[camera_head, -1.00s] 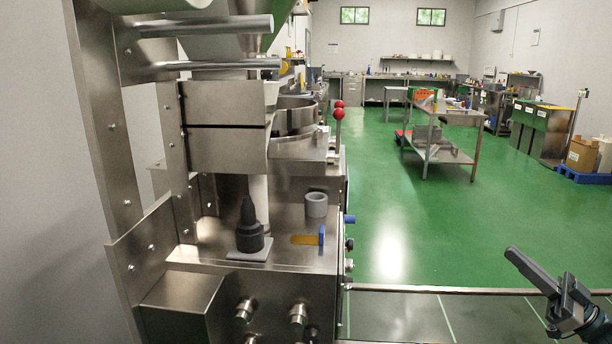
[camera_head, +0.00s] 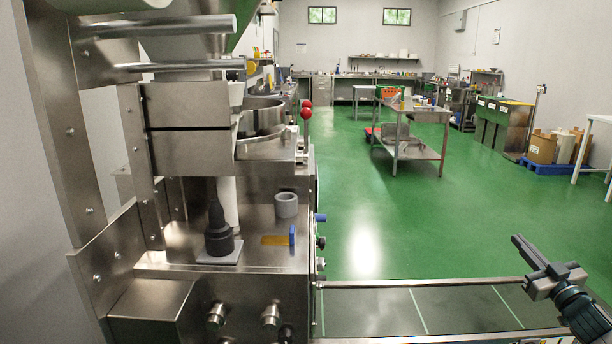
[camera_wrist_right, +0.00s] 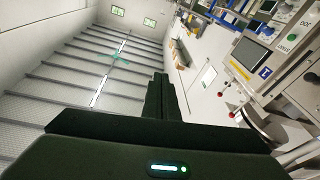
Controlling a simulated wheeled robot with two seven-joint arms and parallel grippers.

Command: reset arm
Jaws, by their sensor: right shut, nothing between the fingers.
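My right gripper (camera_head: 524,249) is at the lower right of the head view, beyond the right end of the steel machine and above the conveyor. Its fingers are shut together and hold nothing. In the right wrist view the shut fingers (camera_wrist_right: 162,98) point up into the room, with the ceiling behind them and a machine panel to the right. My left gripper is not in view.
The steel packing machine (camera_head: 190,120) fills the left. On its deck are a black cone-shaped part (camera_head: 218,235), a grey ring (camera_head: 286,205) and a blue-and-yellow scraper (camera_head: 277,240). A dark conveyor (camera_head: 390,310) runs along the front. Green floor (camera_head: 420,220) is open beyond.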

